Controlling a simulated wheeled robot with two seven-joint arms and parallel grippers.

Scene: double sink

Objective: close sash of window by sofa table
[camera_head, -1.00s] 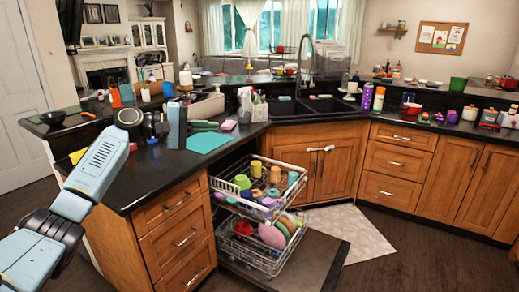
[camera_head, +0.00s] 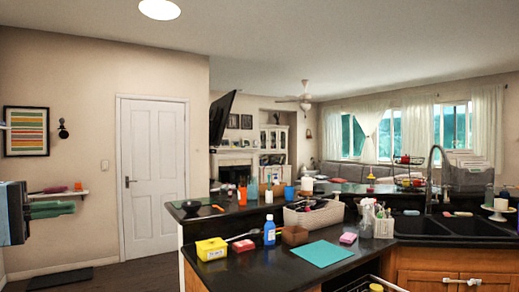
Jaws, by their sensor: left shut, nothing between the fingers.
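Windows with pale curtains stand on the far wall at the right: a left pane (camera_head: 353,136), a middle pane (camera_head: 390,135) and a right pane (camera_head: 452,124). They are far off and small, and I cannot tell which sash is open. A long grey sofa (camera_head: 350,173) runs below them, partly hidden by the raised counter. I cannot make out a sofa table for sure. My left gripper (camera_head: 70,208) is at the left edge, its green fingers shut and empty, far from the windows. My right gripper is not in view.
A black counter (camera_head: 262,268) with a yellow box (camera_head: 211,248), a blue bottle (camera_head: 269,230) and a grey basket (camera_head: 313,214) lies between me and the windows. A double sink (camera_head: 450,225) is at the right. Dark floor shows at the left before a white door (camera_head: 154,180).

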